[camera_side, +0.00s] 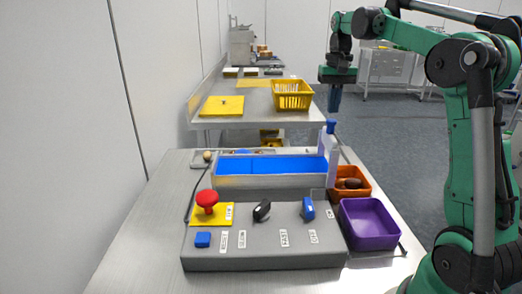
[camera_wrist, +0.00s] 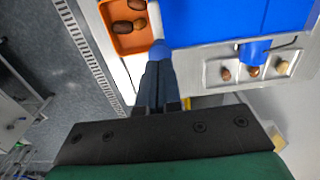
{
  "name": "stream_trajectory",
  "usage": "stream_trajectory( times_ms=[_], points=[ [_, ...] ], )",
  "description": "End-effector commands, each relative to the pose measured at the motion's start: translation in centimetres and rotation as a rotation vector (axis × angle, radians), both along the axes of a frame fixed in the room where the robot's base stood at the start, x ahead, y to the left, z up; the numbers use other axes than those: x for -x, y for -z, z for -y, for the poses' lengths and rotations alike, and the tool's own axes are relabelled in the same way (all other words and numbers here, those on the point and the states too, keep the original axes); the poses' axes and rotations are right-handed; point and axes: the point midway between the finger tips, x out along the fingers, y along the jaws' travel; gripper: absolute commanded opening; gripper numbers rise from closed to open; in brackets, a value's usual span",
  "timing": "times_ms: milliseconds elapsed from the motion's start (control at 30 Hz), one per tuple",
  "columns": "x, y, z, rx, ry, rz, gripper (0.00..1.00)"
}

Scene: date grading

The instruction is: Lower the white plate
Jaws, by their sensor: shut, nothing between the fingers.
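The white plate (camera_side: 332,153) stands upright at the right end of the blue belt in the side view, with a blue knob (camera_side: 330,126) on its top. My gripper (camera_side: 334,112) points down just above the knob, its fingers shut and empty.
The blue belt (camera_side: 270,165) runs left of the plate. An orange bin (camera_side: 362,187) with brown dates and an empty purple bin (camera_side: 369,222) stand to the right. A grey control box (camera_side: 262,245) with a red button is in front. A tray (camera_wrist: 240,73) holds several dates.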

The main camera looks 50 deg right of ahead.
Motion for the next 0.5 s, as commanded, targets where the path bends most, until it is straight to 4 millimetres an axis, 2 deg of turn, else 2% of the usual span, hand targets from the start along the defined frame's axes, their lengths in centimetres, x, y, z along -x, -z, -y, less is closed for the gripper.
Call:
stream_trajectory(
  times_ms=[500],
  points=[
    [0.0, 2.1, 0.0, 0.000, 0.000, 0.000, 0.00]
  ],
)
